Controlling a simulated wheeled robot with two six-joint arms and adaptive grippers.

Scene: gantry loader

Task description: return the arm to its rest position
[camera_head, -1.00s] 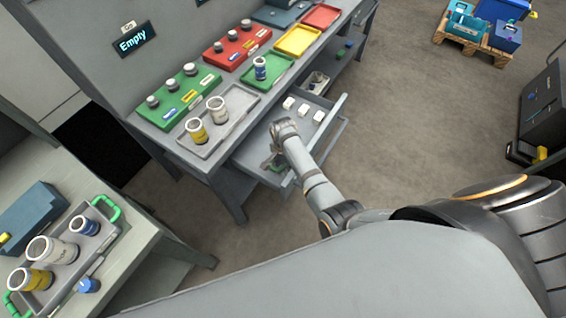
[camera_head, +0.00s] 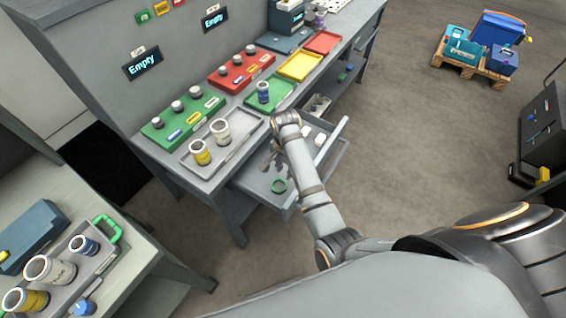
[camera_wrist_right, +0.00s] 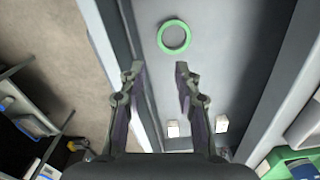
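My right arm reaches over the open grey drawer, and its gripper (camera_head: 268,164) is above the drawer's left part. In the right wrist view, the gripper (camera_wrist_right: 157,72) has its two fingers apart with nothing between them. A green ring (camera_head: 279,186) lies flat on the drawer floor, apart from the gripper. It also shows beyond the fingertips in the right wrist view (camera_wrist_right: 174,37). My left gripper is not in view.
White blocks (camera_head: 320,139) lie in the drawer (camera_head: 252,182). The bench above holds a grey tray (camera_head: 233,151) with yellow and white containers, and a green tray (camera_head: 284,92) with a blue one. A side table with a tray (camera_head: 104,255) stands lower left.

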